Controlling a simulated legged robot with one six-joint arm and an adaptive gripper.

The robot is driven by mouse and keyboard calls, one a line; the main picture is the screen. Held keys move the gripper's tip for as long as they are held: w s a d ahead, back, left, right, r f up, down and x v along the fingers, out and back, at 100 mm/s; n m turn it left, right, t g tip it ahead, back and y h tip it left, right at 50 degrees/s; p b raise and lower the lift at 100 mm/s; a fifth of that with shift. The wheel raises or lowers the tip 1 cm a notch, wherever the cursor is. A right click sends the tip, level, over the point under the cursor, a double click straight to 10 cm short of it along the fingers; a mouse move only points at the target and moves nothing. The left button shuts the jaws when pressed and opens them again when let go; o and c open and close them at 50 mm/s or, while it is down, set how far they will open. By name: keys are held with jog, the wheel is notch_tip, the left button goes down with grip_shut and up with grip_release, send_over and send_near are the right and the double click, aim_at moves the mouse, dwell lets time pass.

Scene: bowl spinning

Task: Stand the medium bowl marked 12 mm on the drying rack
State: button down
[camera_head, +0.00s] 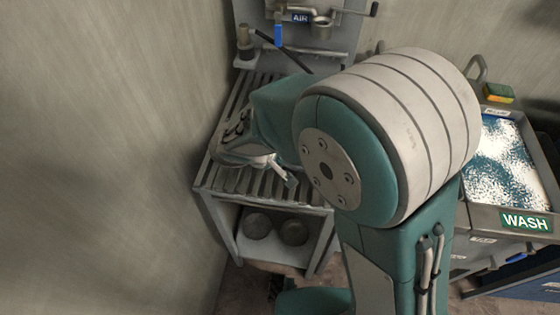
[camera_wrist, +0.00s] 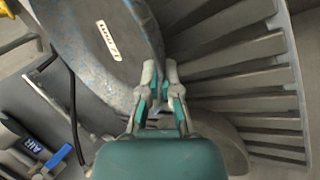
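The medium bowl (camera_wrist: 88,42), grey with bluish stains, shows its underside and a 12 mm label in the wrist view. It is at the slatted drying rack (camera_head: 242,180); whether its weight rests on the slats is hard to tell. In the head view a grey part of the bowl (camera_head: 236,155) shows left of my wrist, and my arm hides much of the area. My gripper (camera_wrist: 160,70) has its fingers close together, one on each side of the bowl's rim, and appears shut on it. The rack slats (camera_wrist: 235,50) lie right of the fingers in the wrist view.
Two dark bowls (camera_head: 257,226) (camera_head: 294,232) sit on the shelf below the rack. A panel marked AIR (camera_head: 300,18) with a blue-handled fitting stands behind. A foamy WASH basin (camera_head: 510,165) and a yellow-green sponge (camera_head: 498,93) are at right. A wall closes off the left side.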

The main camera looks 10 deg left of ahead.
jog(key=shift+a+f, duration=0.25)
jog(key=shift+f, duration=0.35)
jog(key=shift+d, duration=0.3)
jog(key=c, duration=1.3)
grip_release()
jog(key=shift+d, duration=0.15)
jog(key=o, duration=0.5)
jog(key=shift+a, duration=0.3)
jog(key=v, duration=1.2)
jog(key=shift+d+r, duration=0.15)
jog(key=shift+d, duration=0.1)
